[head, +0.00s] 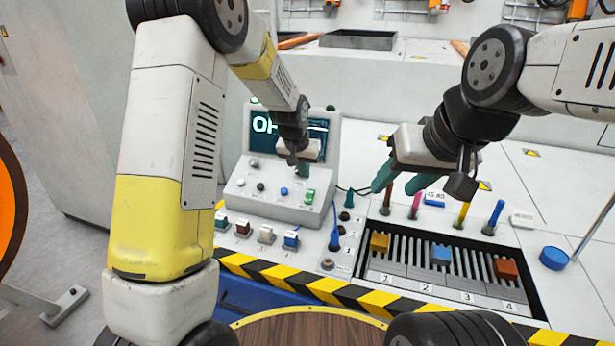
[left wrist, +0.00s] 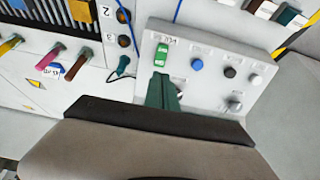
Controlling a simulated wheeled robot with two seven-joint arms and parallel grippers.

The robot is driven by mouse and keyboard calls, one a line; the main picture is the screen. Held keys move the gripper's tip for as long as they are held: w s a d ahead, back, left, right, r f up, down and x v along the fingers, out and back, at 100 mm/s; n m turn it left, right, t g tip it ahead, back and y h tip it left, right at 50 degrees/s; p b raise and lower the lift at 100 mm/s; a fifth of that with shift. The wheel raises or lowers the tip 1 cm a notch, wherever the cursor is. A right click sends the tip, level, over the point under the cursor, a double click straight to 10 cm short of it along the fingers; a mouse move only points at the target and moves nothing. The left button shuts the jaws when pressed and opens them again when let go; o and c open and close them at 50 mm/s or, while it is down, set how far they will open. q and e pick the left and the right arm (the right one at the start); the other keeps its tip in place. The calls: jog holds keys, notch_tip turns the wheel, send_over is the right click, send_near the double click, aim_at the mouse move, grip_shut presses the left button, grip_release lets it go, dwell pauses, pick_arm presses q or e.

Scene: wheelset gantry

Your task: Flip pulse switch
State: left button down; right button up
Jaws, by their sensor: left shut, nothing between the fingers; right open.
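The control box (head: 270,198) has a sloped panel with a green rocker switch (head: 309,196) at its right end. The switch also shows in the left wrist view (left wrist: 161,54), with a small label beside it that I cannot read surely. My left gripper (head: 304,172) is shut and empty, above and just behind the switch in the head view. In the left wrist view its green fingertips (left wrist: 160,78) are close to the switch; I cannot tell whether they touch. My right gripper (head: 398,188) is open and empty, over the bench right of the box.
A blue button (left wrist: 197,64) and dark and pale knobs sit beside the switch. A lit screen (head: 265,130) stands behind, partly hidden by my left arm. A slotted tray (head: 420,278) with coloured blocks and several coloured pegs lie right. Cables and sockets (head: 335,238) are between.

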aim_at(311, 193)
pick_arm(q)
jog(key=shift+v, duration=1.9)
jog(key=shift+s+a+f+t+h, duration=0.15)
jog(key=shift+s+f+t, duration=0.3)
jog(key=shift+s, duration=0.3)
jog(key=shift+s+a+f+t+h, duration=0.2)
jog(key=shift+s+t, duration=0.35)
jog(key=shift+s, duration=0.2)
jog(key=x, duration=1.4)
jog(key=shift+w, duration=0.1)
